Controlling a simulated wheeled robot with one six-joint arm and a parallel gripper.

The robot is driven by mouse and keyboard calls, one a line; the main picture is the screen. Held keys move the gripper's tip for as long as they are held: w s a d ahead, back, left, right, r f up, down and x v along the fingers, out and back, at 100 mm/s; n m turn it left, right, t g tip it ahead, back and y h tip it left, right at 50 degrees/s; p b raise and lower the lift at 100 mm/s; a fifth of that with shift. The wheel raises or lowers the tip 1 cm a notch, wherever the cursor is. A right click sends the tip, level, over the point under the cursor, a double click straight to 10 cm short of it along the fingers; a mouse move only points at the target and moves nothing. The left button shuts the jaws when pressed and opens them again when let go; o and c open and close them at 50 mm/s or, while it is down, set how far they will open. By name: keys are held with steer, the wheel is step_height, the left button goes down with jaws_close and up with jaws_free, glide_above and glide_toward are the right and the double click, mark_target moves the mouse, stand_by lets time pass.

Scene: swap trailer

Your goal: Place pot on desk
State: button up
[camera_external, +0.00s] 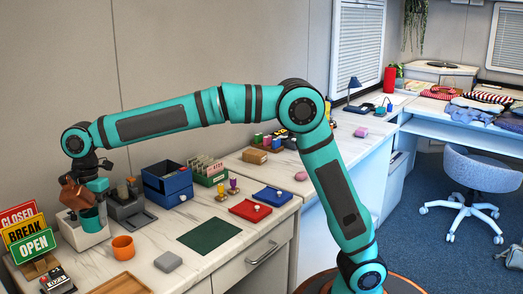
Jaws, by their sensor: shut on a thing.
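My gripper (88,178) is at the far left, low over the marble-topped counter (215,215). It is shut on a small brown pot (75,194), which is tilted and held above a white box-like container (82,239). The fingers are small and partly hidden. A teal cup-like thing (93,219) is just below the gripper, at the white container; whether they touch is unclear. An orange pot (123,247) stands upright on the counter to the right of the container. A light blue desk (455,120) with folded clothes is at the back right.
CLOSED, BREAK and OPEN signs (27,236) stand at left. A grey machine (130,206), blue drawer box (167,186), green mat (209,235), red tray (250,210), blue tray (273,196) and wooden tray (120,284) occupy the counter. A blue chair (478,172) stands at right.

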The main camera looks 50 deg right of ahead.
mark_target(86, 220)
steer(key=shift+n, duration=0.6)
steer(key=shift+s+a+f, duration=0.45)
steer(key=shift+a+f, duration=0.15)
steer(key=shift+f, duration=1.25)
steer(key=shift+s+a+f, duration=0.5)
steer(key=shift+a+f, duration=0.1)
steer(key=shift+f, duration=1.25)
steer(key=shift+s+a+f, duration=0.45)
steer(key=shift+a+f, duration=0.15)
steer(key=shift+f, duration=1.25)
steer(key=shift+f, duration=0.15)
steer(key=o, duration=1)
steer(key=r, duration=0.7)
steer(key=w+d+r, duration=0.1)
steer(key=r, duration=0.3)
steer(key=shift+r, duration=0.35)
steer(key=shift+d+r, duration=0.1)
steer(key=shift+r, duration=0.15)
